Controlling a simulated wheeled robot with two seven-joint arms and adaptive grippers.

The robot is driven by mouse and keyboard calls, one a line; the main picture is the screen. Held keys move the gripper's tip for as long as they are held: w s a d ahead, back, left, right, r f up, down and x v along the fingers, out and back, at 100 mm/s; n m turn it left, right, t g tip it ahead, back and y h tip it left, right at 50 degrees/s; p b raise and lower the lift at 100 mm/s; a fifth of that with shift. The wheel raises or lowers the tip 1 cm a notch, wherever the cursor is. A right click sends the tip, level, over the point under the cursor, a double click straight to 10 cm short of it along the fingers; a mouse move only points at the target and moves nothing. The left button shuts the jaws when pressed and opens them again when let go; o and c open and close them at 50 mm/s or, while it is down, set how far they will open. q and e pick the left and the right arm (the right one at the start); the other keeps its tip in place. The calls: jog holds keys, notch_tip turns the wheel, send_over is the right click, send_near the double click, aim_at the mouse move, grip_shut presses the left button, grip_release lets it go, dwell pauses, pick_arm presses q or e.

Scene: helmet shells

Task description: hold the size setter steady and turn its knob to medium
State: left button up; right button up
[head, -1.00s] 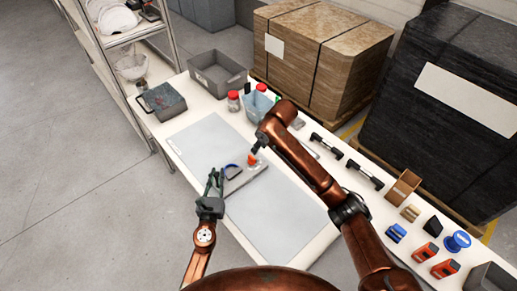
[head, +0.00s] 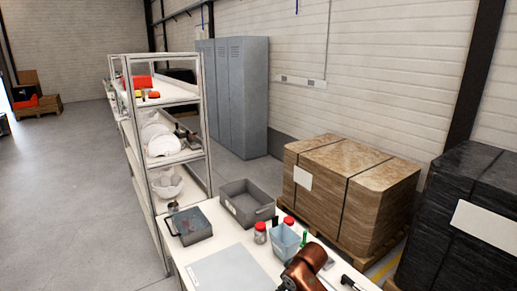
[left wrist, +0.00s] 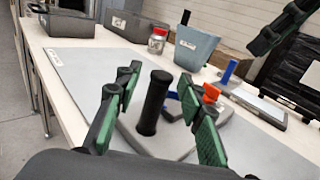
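The size setter (left wrist: 185,143) is a grey base in the left wrist view, with a black upright handle (left wrist: 153,103), an orange-red knob (left wrist: 211,92) and a blue part beside the knob. My left gripper (left wrist: 158,80) is open, its green-padded fingers either side of the handle with gaps showing. The right finger partly hides the base and blue part. Dark fingers of my right gripper (left wrist: 283,28) show at the upper right, away from the knob; their opening is unclear. The head view shows neither gripper nor the setter, only my copper right arm at the bottom.
On the white table (head: 180,268) are a grey mat (head: 228,270), a grey bin (head: 247,203), a blue-grey tub (head: 285,240), red-lidded jars (head: 260,233) and a dark box (head: 191,226). A shelf (head: 165,103) stands at left, and a strapped pallet load (head: 348,190) behind.

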pick_arm(q)
jog(key=s+a+b, duration=0.1)
jog(key=s+a, duration=0.2)
jog(key=s, duration=1.4)
jog(key=shift+s+a+b, duration=0.2)
jog(key=shift+s+b, duration=0.1)
jog(key=shift+b, duration=0.05)
